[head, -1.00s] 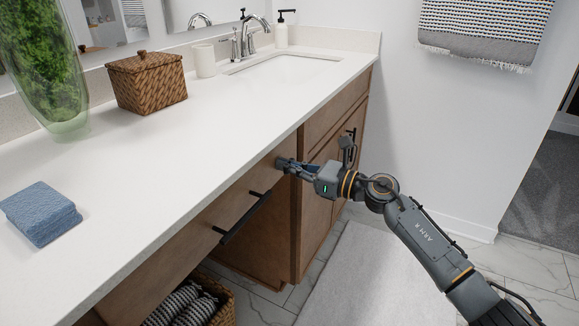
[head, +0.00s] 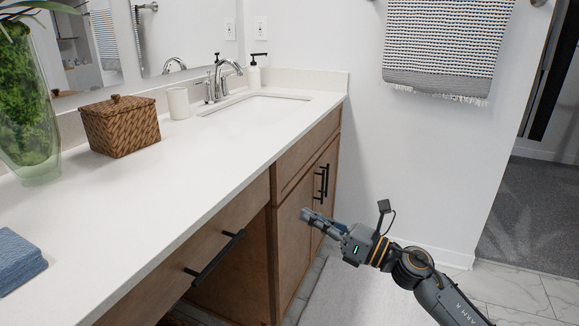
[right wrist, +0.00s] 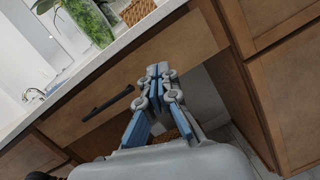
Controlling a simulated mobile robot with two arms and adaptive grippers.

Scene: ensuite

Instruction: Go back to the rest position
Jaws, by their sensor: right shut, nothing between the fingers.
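My right gripper (head: 308,217) is in front of the vanity's wooden cabinet (head: 290,240), below the counter edge and a little right of the drawer's black handle (head: 216,258). Its fingers are together and hold nothing. In the right wrist view the gripper (right wrist: 158,70) points toward the vanity drawer front (right wrist: 150,75), with the black handle (right wrist: 107,103) to its left. I cannot tell whether the fingertips touch the cabinet. My left gripper does not show in any view.
The white countertop (head: 190,160) carries a wicker box (head: 122,128), a white cup (head: 178,103), a soap dispenser (head: 254,75), a green vase (head: 25,110) and folded blue cloths (head: 15,260). A towel (head: 440,50) hangs on the wall. A pale mat (head: 345,290) lies on the floor.

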